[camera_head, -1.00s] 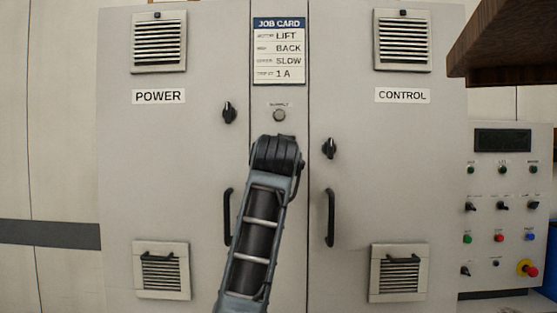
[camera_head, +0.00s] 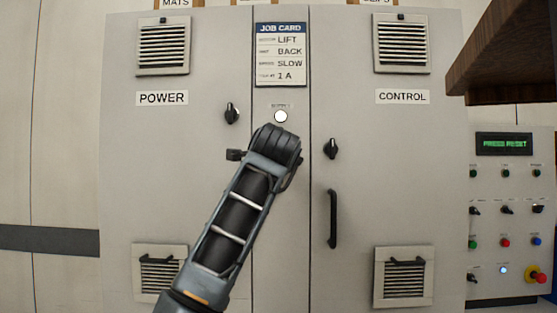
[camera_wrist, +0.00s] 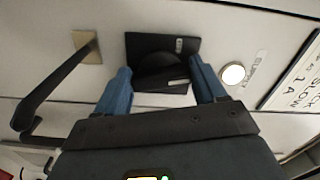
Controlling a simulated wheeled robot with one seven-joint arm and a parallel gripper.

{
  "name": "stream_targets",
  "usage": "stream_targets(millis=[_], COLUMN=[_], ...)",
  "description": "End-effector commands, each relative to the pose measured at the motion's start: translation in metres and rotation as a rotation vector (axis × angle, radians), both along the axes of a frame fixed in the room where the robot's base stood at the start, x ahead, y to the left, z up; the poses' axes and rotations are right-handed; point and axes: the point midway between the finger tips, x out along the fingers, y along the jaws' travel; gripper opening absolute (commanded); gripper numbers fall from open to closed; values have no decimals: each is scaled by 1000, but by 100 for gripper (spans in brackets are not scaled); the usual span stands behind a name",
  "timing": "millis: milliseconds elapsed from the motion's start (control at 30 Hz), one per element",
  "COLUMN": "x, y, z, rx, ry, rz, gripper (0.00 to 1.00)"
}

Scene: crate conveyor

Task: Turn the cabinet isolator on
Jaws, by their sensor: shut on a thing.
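The cabinet isolator (camera_wrist: 150,44) is a black rotary switch on a black square plate, seen in the wrist view. My gripper (camera_wrist: 162,84) has a blue finger on each side of its knob and is shut on it. Small white labels on the switch are too small to read. The white supply lamp (camera_wrist: 232,74) beside it is lit; it also shows lit above my arm in the head view (camera_head: 281,116). In the head view my arm hides the isolator and my fingers.
Black knobs sit on the POWER door (camera_head: 232,113) and the CONTROL door (camera_head: 331,148). A black door handle (camera_head: 332,218) stands out right of my arm. A control panel (camera_head: 488,222) is at right, its display (camera_head: 504,144) reading PRESS RESET. A brown overhang (camera_head: 510,55) juts in at upper right.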

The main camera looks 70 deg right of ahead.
Motion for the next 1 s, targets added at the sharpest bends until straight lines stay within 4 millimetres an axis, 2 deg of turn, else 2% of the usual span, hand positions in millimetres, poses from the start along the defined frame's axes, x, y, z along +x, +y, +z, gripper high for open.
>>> stream_targets(millis=[433,1000], x=[-1,-2], y=[-1,-1], z=[0,0], rx=[88,101], ry=[-212,-243], rz=[-3,-5], gripper=[40,40])
